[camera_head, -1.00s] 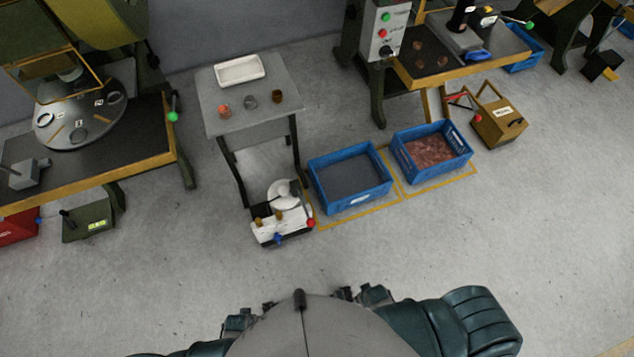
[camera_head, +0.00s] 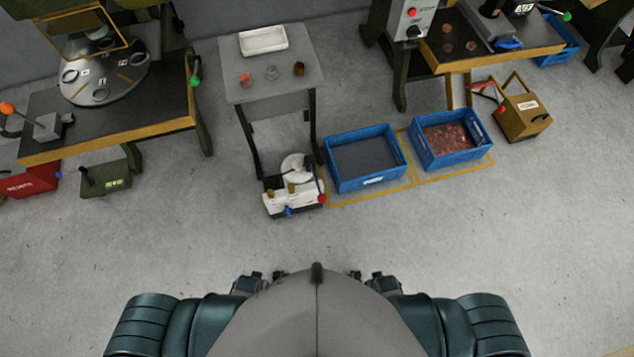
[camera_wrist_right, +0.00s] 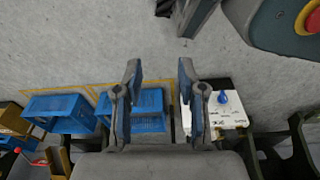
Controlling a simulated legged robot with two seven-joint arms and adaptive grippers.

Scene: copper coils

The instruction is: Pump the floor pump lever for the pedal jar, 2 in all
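A brown box (camera_head: 520,112) with a label that looks like "PEDAL" stands on the floor at the right, with a frame handle and a thin red lever ending in a red knob (camera_head: 501,109). The knob also shows at the far left of the right wrist view (camera_wrist_right: 17,150). My right gripper (camera_wrist_right: 158,75) is open and empty, well away from the box. In the head view, parts of my left gripper (camera_head: 250,283) and right gripper (camera_head: 378,282) show beside my body, low in the picture. The left fingers are too hidden to read.
Two blue crates stand in yellow floor markings, one with dark content (camera_head: 366,184) and one with copper pieces (camera_head: 480,155). A white-topped unit (camera_head: 292,203) stands beside them. A green box (camera_head: 106,182) and a red box (camera_head: 27,181) are at the left. The floor before me is clear.

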